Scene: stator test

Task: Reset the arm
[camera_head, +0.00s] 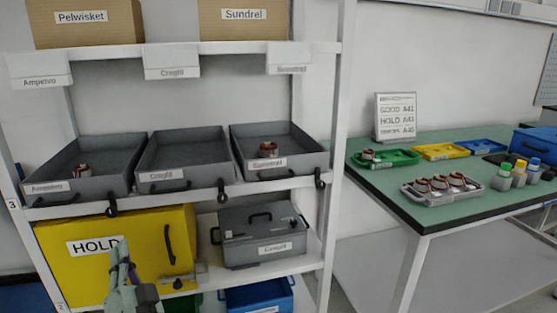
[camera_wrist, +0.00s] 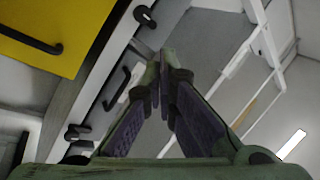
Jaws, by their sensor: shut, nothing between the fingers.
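My gripper (camera_head: 122,262) shows at the lower left of the head view, in front of the yellow HOLD box (camera_head: 150,228). In the wrist view my gripper (camera_wrist: 162,62) has its two fingers meeting at the tips, shut and empty. It points up along the shelf front. The rest of my arm is mostly out of the head view.
A shelf (camera_head: 310,187) holds grey bins, two with a red-brown part inside. A grey lidded case (camera_head: 262,240) stands beside the yellow box. A green table (camera_head: 405,190) at right bears trays, bottles and a sign (camera_head: 396,117). Floor before the table is clear.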

